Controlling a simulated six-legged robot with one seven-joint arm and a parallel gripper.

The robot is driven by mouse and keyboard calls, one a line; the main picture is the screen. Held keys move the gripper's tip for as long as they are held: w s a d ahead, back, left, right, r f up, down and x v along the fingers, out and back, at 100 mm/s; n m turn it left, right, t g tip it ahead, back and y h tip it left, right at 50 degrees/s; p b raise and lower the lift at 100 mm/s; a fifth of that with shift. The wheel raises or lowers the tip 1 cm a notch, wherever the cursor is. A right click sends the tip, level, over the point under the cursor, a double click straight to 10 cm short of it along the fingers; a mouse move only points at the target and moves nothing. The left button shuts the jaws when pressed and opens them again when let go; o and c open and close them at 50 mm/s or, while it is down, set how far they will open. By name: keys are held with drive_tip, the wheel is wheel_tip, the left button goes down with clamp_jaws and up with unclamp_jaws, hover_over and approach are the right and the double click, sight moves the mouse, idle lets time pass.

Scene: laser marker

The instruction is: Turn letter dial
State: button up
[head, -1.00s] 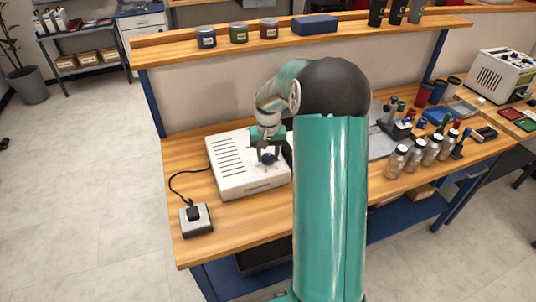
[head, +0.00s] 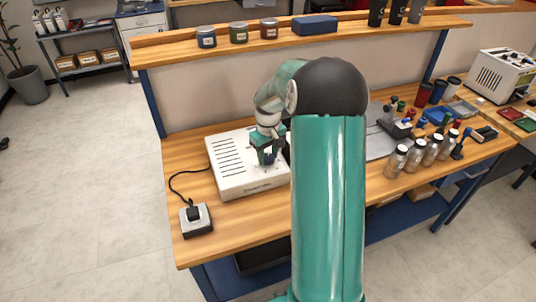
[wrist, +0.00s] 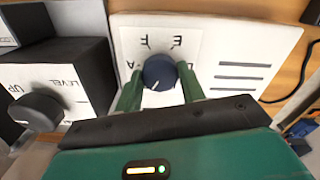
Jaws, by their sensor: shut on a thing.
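The letter dial (wrist: 159,72) is a dark blue round knob with a white pointer line, on a white panel with letters around it. In the wrist view the pointer line points down and slightly left, toward my gripper. The letters E and F show beyond the knob; others are partly hidden by the fingers. My gripper (wrist: 160,88) has its green fingers on both sides of the knob and is shut on it. In the head view my gripper (head: 268,158) is over the white machine (head: 232,165), and the dial is mostly hidden.
A black box with a LEVEL knob (wrist: 38,110) stands left in the wrist view. A small box with a black knob (head: 196,218) sits at the bench's front left, cabled. Jars (head: 397,161) and tools stand to the right. A shelf (head: 180,54) runs above the bench.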

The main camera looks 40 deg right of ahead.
drive_tip(key=o, duration=1)
drive_tip(key=shift+c, duration=0.2)
wheel_tip(320, 180, up, 14)
drive_tip(key=shift+f, duration=0.1)
wheel_tip(320, 180, up, 7)
hover_over(268, 156)
idle(0.7)
drive_tip(key=shift+s, duration=0.1)
idle(0.4)
